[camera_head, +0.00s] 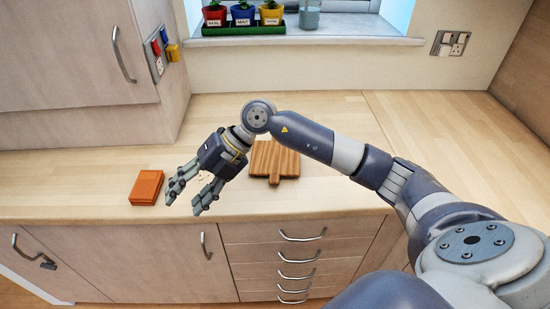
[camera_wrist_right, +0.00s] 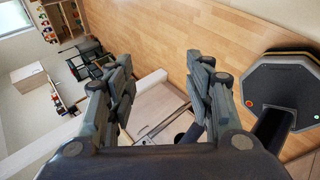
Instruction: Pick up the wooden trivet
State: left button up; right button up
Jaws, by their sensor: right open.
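A brown wooden board with a short handle (camera_head: 275,158), which looks like the wooden trivet, lies flat on the worktop (camera_head: 330,195). My right forearm and wrist pass over its left and upper part and hide some of it. My right gripper (camera_head: 190,192) is open and empty above the worktop, left of the board, with its fingers pointing to the lower left. In the right wrist view the open fingers (camera_wrist_right: 160,100) show nothing between them but the room beyond. The trivet is not seen in that view. My left gripper is not in view.
An orange-brown flat block (camera_head: 146,187) lies just left of my right gripper's fingers. A tall cabinet (camera_head: 75,60) stands at the back left. Potted herbs in a green tray (camera_head: 243,30) and a jar (camera_head: 309,15) are on the windowsill. The worktop right of the board is clear beneath my arm.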

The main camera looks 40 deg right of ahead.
jog(key=w+d+f+m+h, duration=0.2)
jog(key=d+h, duration=0.4)
jog(key=d, duration=0.7)
jog(key=r+m+g+h, duration=0.1)
jog(key=r+m+h, duration=0.1)
jog(key=h, duration=0.1)
send_over(274, 182)
jog(key=shift+g+h, duration=0.3)
jog(key=f, duration=0.2)
jog(key=d+f+p, duration=0.1)
jog(key=f, duration=0.2)
jog(key=shift+s+a+f+p, duration=0.1)
jog(key=shift+a+f+p, duration=0.1)
jog(key=shift+f+p, duration=0.4)
jog(key=f, duration=0.1)
jog(key=f+p, duration=0.1)
jog(key=f, duration=0.1)
jog(key=shift+a+f+p, duration=0.3)
jog(key=shift+p, duration=0.05)
jog(key=shift+f, duration=0.45)
grip_shut()
